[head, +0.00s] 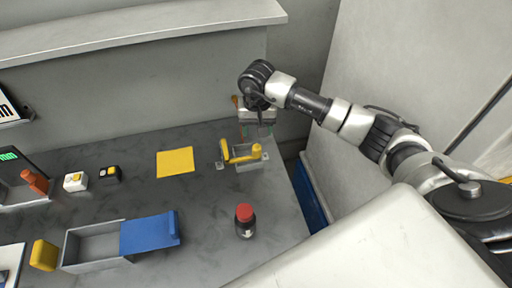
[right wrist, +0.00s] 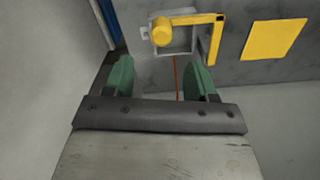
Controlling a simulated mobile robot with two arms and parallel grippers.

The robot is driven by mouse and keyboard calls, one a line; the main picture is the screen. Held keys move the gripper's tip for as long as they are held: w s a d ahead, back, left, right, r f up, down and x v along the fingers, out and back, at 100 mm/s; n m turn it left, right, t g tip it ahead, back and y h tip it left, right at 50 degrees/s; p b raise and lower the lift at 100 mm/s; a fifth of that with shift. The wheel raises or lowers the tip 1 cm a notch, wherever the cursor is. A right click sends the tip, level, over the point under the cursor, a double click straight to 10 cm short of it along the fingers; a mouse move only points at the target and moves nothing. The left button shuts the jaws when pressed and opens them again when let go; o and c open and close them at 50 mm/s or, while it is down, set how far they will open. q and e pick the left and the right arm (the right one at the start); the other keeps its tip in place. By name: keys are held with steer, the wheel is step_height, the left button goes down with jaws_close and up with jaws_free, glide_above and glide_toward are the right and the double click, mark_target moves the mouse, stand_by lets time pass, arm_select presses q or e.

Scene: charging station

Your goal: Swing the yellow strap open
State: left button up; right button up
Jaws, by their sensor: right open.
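The yellow strap (head: 238,157) lies across a small grey open box (head: 252,166) near the back right of the dark table. In the right wrist view the strap (right wrist: 196,19) runs from a round yellow knob (right wrist: 162,32) over the grey box (right wrist: 178,42) and bends at its far end. My right gripper (head: 258,130) is above and behind the box in the head view. Its two green fingers (right wrist: 160,80) are apart, with nothing between them, and do not appear to touch the strap. My left gripper is not in view.
A grey tray (head: 88,264) with a blue lid (head: 149,232) is front left. A wall (head: 160,95) rises behind. The table's right edge is close.

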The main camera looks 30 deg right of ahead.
mark_target(257, 146)
step_height(257, 146, down, 9)
steer(key=shift+s+a+r+p, duration=0.1)
steer(key=shift+r+p, duration=0.05)
steer(key=shift+p, duration=1)
steer(key=shift+f, duration=0.65)
jaws_close()
